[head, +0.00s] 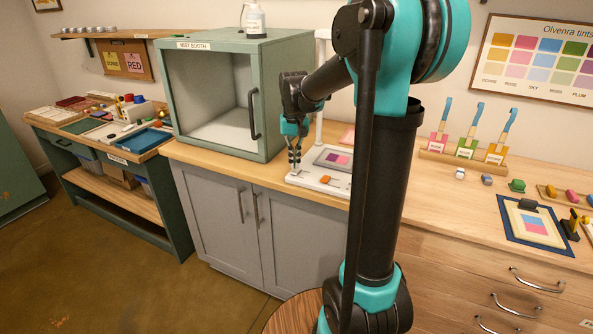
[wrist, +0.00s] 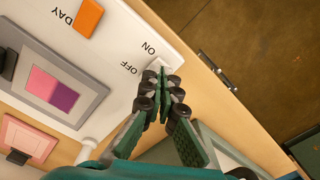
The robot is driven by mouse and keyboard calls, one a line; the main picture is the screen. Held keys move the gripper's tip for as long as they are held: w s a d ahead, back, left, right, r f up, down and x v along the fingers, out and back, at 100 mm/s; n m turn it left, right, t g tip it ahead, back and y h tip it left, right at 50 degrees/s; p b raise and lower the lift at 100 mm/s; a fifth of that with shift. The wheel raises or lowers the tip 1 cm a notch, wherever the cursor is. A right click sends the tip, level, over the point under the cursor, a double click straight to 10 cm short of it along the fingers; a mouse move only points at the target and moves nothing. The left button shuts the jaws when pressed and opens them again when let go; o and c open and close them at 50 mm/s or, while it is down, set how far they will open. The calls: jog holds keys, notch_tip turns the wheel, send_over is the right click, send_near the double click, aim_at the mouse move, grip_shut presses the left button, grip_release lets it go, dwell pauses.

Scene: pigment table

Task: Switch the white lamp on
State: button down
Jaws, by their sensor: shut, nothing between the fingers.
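The white lamp has a flat white base (head: 312,184) on the counter and a thin white post (head: 320,95) behind my arm. In the wrist view its base (wrist: 112,50) carries a small white switch (wrist: 157,64) between the words ON and OFF, and an orange piece (wrist: 88,18) beside the word DAY. My gripper (head: 295,171) is shut and empty, pointing down at the left end of the base. In the wrist view its fingertips (wrist: 161,75) are right at the switch and partly hide it. I cannot tell whether they touch it, or which way it is set.
A grey framed card with pink and purple patches (wrist: 63,84) lies on the base. The green mist booth (head: 259,70) stands close to the left of my gripper. The counter's front edge is just beyond the switch. Brushes in pots (head: 466,148) stand far right.

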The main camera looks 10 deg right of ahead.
aim_at(295, 172)
jog(key=shift+f, duration=1.1)
dwell(0.6)
jog(key=shift+r, duration=3.55)
jog(key=s+d+f+t, duration=0.2)
jog(key=s+f, duration=0.7)
jog(key=s, duration=0.2)
jog(key=s+d+f+n+t, duration=0.1)
jog(key=s+d+f+t, duration=0.1)
jog(key=s+f, duration=0.7)
jog(key=shift+s, duration=1)
